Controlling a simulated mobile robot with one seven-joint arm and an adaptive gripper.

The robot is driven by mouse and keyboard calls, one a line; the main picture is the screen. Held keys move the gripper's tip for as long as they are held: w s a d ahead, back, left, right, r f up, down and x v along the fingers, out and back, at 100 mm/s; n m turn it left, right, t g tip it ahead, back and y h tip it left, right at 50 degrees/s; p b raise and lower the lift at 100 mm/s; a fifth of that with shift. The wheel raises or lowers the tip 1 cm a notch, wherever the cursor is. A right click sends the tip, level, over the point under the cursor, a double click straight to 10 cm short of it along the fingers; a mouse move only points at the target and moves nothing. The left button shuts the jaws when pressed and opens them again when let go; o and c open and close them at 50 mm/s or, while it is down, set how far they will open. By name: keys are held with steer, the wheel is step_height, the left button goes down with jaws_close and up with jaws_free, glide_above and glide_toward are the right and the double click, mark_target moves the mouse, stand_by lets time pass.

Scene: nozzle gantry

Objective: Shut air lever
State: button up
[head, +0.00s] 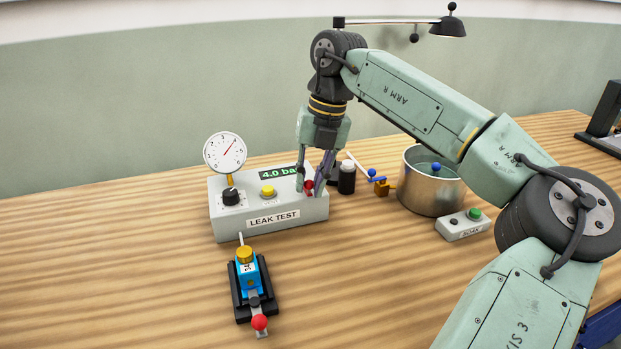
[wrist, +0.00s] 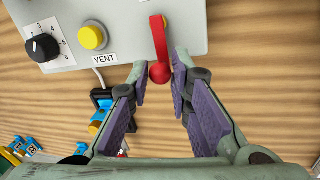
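The red lever with a ball knob (wrist: 159,40) is on the grey leak test box. In the head view the lever (head: 308,187) shows at the right end of the box top, partly hidden by my fingers. My gripper (wrist: 161,76) is open, with one purple-padded finger on each side of the red knob. The knob sits between the fingertips, with no clear grip on it. In the head view my gripper (head: 314,182) points down at the right end of the box.
The leak test box (head: 226,225) carries a gauge (head: 224,153), a black dial and a yellow vent button (head: 268,191). A blue clamped valve (head: 250,275) lies in front. A black bottle (head: 347,178), metal pot (head: 431,192) and soak button box (head: 464,226) are to the right.

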jaws_close()
steer(key=n+p, duration=0.1)
steer(key=d+n+p, duration=0.1)
steer(key=n+p, duration=0.1)
steer(key=n, duration=0.1)
steer(key=shift+w+d+r+g, duration=0.15)
steer(key=shift+w+r+g, duration=0.05)
steer(key=shift+w+g, duration=0.2)
steer(key=n, duration=0.1)
steer(key=w+n+p, duration=0.1)
steer(key=n, duration=0.1)
steer(key=d+n+p, duration=0.1)
steer(key=shift+w+f+n+g+h, duration=0.1)
steer(key=shift+w+n+g+h, duration=0.1)
steer(key=shift+n+g+h, duration=0.15)
steer(key=n, duration=0.1)
steer(key=w+n, duration=0.1)
steer(key=n, duration=0.1)
steer(key=n+h+p, duration=0.1)
steer(key=shift+w+d+n+g, duration=0.1)
steer(key=shift+w+n+g, duration=0.15)
steer(key=shift+w, duration=0.05)
steer(key=shift+w+f+n+h, duration=0.15)
steer(key=shift+w+n, duration=0.25)
steer(key=shift+n, duration=0.75)
steer(key=shift+w+r+n+h, duration=0.1)
steer(key=shift+w+n+h, duration=0.2)
steer(key=shift+n, duration=0.85)
steer(key=shift+w, duration=0.1)
